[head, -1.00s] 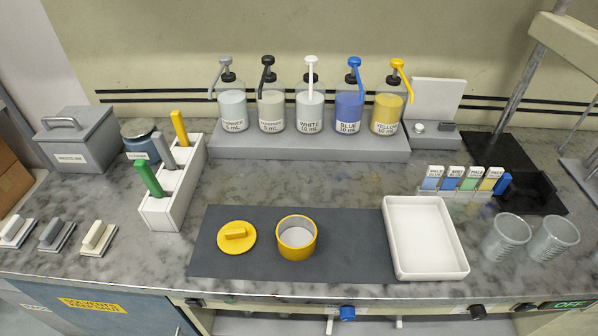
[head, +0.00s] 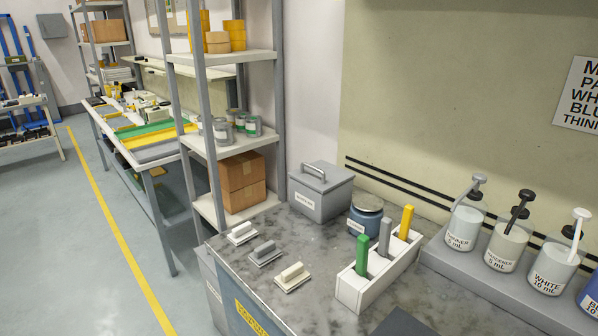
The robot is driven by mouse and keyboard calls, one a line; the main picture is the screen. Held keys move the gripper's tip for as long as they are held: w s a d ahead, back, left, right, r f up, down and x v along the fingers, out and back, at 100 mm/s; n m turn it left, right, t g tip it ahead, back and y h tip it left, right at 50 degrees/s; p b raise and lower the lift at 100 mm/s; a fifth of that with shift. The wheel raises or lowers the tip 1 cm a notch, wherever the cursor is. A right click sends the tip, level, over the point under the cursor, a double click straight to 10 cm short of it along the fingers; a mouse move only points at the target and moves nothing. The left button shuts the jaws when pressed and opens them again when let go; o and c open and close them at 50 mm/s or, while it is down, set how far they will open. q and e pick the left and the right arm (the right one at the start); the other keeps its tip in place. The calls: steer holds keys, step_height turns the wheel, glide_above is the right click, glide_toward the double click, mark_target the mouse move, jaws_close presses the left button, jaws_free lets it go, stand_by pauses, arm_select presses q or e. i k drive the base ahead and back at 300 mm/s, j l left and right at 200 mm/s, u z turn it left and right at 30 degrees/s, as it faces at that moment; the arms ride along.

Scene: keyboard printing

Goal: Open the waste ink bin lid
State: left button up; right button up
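The waste ink bin (head: 318,203) is a grey box at the back left corner of the marble-look counter in the head view. Its grey lid (head: 326,181) is on and closed, with a raised bar handle (head: 313,171) on top. A small white label is on its front. Neither of my grippers shows in the head view.
A blue jar (head: 366,216) stands right beside the bin. A white rack (head: 377,270) with green, grey and yellow handles is in front of it. Several small handled blocks (head: 265,252) lie near the counter's left edge. A shelf with a cardboard box (head: 242,181) stands behind left.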

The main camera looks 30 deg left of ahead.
mark_target(323, 177)
steer(key=u, duration=0.95)
steer(key=j+u, duration=0.1)
steer(key=j, duration=0.25)
